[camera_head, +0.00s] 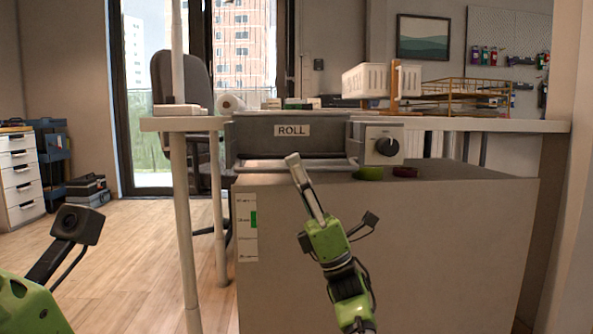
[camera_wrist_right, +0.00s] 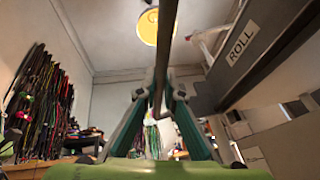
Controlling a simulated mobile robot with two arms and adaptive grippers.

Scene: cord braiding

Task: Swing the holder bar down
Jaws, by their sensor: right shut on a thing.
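A dark grey machine marked ROLL (camera_head: 291,146) stands on a grey cabinet (camera_head: 430,240). A grey bar (camera_head: 258,167) runs across its front; I take it for the holder bar. My right gripper (camera_head: 293,160) reaches up to the front of the machine, its fingers close together. In the right wrist view, my right gripper (camera_wrist_right: 160,95) is shut on a thin dark bar (camera_wrist_right: 167,45) that runs up from between the fingertips. The ROLL panel (camera_wrist_right: 255,45) is beside it at right. My left arm shows at lower left, but its fingers are out of view.
A control box with a black knob (camera_head: 388,147) is at the machine's right. A green disc (camera_head: 369,174) and a dark red disc (camera_head: 405,172) lie on the cabinet top. A white basket (camera_head: 380,80) and a wire rack (camera_head: 470,97) stand behind. The floor at left is open.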

